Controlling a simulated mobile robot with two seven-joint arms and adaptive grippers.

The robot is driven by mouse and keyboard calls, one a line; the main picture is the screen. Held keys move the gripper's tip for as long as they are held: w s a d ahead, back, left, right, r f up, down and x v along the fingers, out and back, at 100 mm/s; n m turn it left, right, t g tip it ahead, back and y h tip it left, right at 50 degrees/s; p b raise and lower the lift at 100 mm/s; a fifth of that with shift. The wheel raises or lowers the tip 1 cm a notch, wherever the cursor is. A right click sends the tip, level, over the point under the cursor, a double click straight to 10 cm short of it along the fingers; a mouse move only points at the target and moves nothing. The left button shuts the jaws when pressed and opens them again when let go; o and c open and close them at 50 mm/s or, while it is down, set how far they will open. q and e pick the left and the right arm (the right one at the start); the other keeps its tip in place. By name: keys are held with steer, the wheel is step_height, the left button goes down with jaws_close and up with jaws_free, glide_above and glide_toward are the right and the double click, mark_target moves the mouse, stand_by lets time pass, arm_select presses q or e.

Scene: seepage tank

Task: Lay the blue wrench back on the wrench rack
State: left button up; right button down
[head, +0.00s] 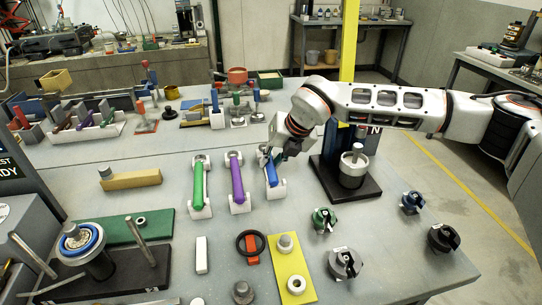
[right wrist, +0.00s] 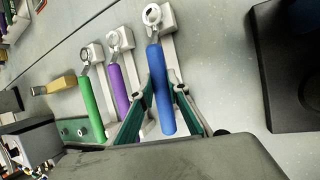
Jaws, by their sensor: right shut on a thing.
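The blue wrench (right wrist: 162,92) has a blue handle and a metal ring end. My right gripper (head: 270,158) is shut on its handle, one green-sided finger on each side in the right wrist view. The wrench (head: 271,175) lines up with the rightmost white cradle (head: 280,193) of the wrench rack, its ring toward the back. The cradle also shows beside the ring in the right wrist view (right wrist: 168,22). I cannot tell whether the wrench touches the cradle. My left gripper is out of view.
A green wrench (head: 198,183) and a purple wrench (head: 236,177) lie in white cradles to the left. A black-based stand (head: 347,184) is close on the right. Several knobs, a yellow plate (head: 292,260) and a white block (head: 201,254) lie in front.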

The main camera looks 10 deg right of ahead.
steer(key=shift+f, duration=0.4)
steer(key=c, duration=1.9)
jaws_free()
steer(key=shift+v, duration=6)
steer(key=shift+s+f, duration=0.1)
